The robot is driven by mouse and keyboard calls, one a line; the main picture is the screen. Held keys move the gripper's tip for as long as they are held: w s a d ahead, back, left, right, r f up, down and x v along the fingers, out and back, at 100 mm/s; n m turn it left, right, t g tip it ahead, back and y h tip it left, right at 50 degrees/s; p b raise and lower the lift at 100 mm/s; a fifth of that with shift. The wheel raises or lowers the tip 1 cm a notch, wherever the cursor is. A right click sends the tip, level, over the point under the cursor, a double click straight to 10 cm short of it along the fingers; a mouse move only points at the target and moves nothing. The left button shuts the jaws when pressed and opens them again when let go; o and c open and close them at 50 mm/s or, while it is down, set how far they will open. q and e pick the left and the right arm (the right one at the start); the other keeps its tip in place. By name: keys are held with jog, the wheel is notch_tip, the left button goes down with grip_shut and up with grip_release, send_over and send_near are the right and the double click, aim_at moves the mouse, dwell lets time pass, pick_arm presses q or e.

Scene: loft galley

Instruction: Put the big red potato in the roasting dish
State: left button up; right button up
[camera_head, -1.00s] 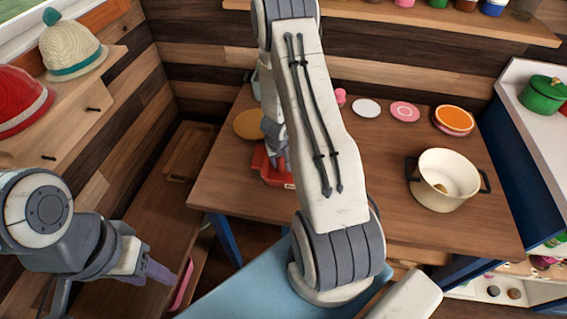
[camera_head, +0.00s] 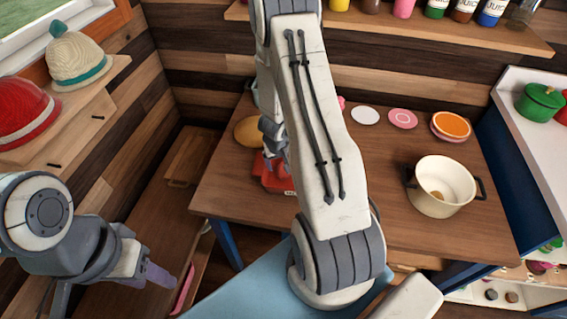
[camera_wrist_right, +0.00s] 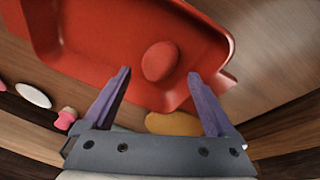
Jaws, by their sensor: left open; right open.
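The red roasting dish (camera_head: 275,184) stands on the wooden table, partly hidden by my right arm. In the right wrist view, the dish (camera_wrist_right: 100,40) fills the upper middle. A reddish oval potato (camera_wrist_right: 160,61) lies inside it, touching neither finger. My right gripper (camera_wrist_right: 158,75) is open and empty, with its purple fingers spread to either side of the potato in the picture. In the head view, the right gripper (camera_head: 272,150) is over the dish and mostly hidden. My left gripper (camera_head: 160,277) is open and empty at lower left, away from the table.
A cream pot (camera_head: 436,205) with a brownish item inside stands at the table's right. Several plates, including a white one (camera_head: 365,115) and an orange one (camera_head: 453,124), lie along the back. A yellow-brown round thing (camera_head: 247,131) is behind the dish. The table's middle right is clear.

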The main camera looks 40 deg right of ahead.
jog(key=p+v, duration=0.4)
jog(key=v, duration=0.4)
jog(key=a+r+n+y, duration=0.1)
jog(key=a+r+n, duration=0.1)
jog(key=a+r, duration=0.35)
jog(key=w+a+r+n+t+y, duration=0.1)
jog(key=a+r+n+y, duration=0.1)
jog(key=a, duration=0.7)
jog(key=a+r+n+y, duration=0.1)
jog(key=a+r, duration=0.3)
jog(key=a, duration=0.4)
jog(key=s+a+r+n+g, duration=0.1)
jog(key=s+a+r+n, duration=0.1)
jog(key=s, duration=0.5)
jog(key=s+a+r+n+g, duration=0.1)
jog(key=s+a+r+n, duration=0.1)
jog(key=s, duration=0.4)
jog(key=s+a+r+n, duration=0.3)
jog(key=s+r, duration=0.2)
jog(key=s, duration=0.2)
jog(key=shift+s+a+r+g, duration=0.35)
jog(key=shift+s+g, duration=0.05)
